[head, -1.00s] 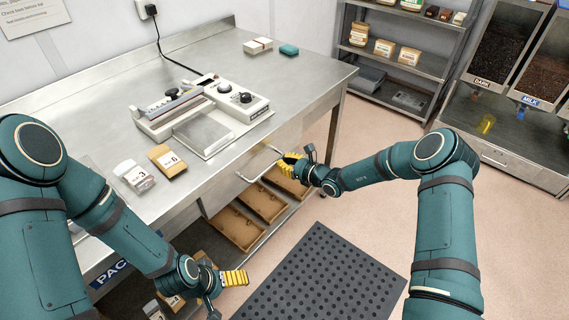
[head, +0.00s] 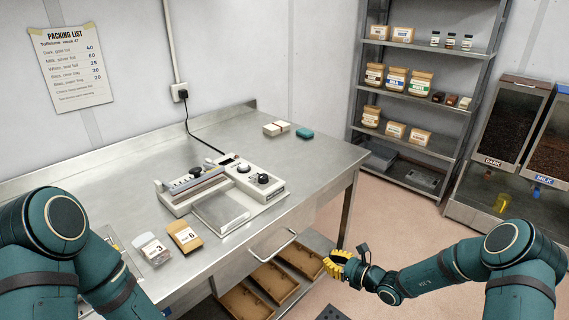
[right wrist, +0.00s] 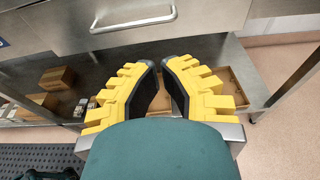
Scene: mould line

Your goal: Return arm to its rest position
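My right gripper (head: 338,266) has yellow ribbed fingers and hangs in front of the steel bench's drawer, right of its handle (head: 271,246). In the right wrist view its fingertips (right wrist: 161,64) come nearly together with nothing held between them. My right arm (head: 440,275) reaches in from the right with the forearm almost level. My left arm (head: 95,265) comes down at the left edge, and its gripper is out of the picture below.
The steel bench (head: 120,190) carries a sealer (head: 222,188), a clear pouch (head: 152,248), a brown pouch (head: 185,237) and small boxes (head: 276,129). Brown trays (head: 272,285) lie on its lower shelf. A stocked rack (head: 418,90) and dispensers (head: 510,125) stand behind. Floor right of the bench is clear.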

